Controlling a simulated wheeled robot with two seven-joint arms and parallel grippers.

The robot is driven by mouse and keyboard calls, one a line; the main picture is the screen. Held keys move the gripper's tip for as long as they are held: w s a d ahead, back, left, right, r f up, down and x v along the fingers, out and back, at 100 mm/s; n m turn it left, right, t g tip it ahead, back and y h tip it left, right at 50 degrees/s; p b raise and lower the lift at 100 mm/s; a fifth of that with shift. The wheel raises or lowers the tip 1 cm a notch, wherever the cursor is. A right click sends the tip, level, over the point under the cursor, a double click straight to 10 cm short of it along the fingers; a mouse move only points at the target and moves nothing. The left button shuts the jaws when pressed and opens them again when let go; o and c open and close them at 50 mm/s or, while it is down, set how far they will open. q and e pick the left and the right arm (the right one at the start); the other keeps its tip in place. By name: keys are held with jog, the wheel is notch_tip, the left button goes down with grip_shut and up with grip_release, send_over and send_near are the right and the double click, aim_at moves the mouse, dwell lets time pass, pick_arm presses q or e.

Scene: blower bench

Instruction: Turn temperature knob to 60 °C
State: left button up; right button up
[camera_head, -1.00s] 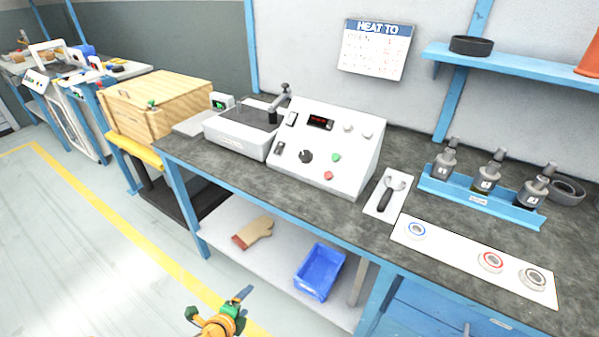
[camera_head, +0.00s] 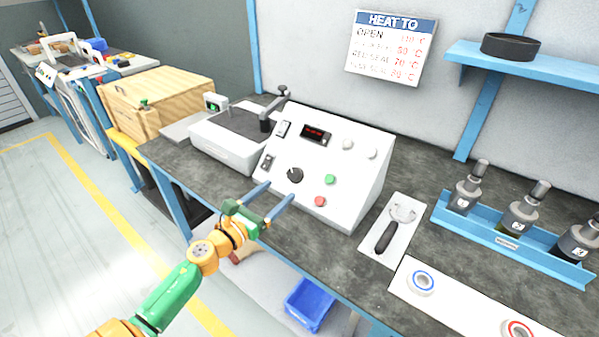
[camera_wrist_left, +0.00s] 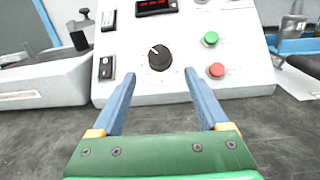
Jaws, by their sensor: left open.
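The black temperature knob (camera_head: 294,175) sits on the sloped white face of the control box (camera_head: 345,165). In the left wrist view the knob (camera_wrist_left: 159,57) shows a white pointer mark aimed up and to the left. A red-lit display (camera_head: 316,133) is above it; its digits are too small to read. My left gripper (camera_head: 273,193) is open and empty, in front of the box and short of the knob. In the left wrist view its two blue fingers (camera_wrist_left: 158,82) stand either side of the knob's line, apart from it. My right gripper is not in view.
A green button (camera_head: 330,179) and a red button (camera_head: 320,201) sit right of the knob. A white bath unit (camera_head: 228,140) stands left of the box. A tool on a white card (camera_head: 393,230) lies to the right. A "HEAT TO" chart (camera_head: 391,47) hangs behind.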

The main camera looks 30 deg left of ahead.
aim_at(291, 178)
pick_arm(q)
jog(key=w, duration=0.4)
jog(key=shift+w+r, duration=0.25)
jog(key=shift+w, duration=0.05)
jog(key=shift+w+d+f, duration=0.1)
jog(key=shift+w+f, duration=0.05)
jog(key=shift+w, duration=0.4)
jog(key=shift+s, duration=0.15)
jog(key=shift+c, duration=0.8)
grip_shut()
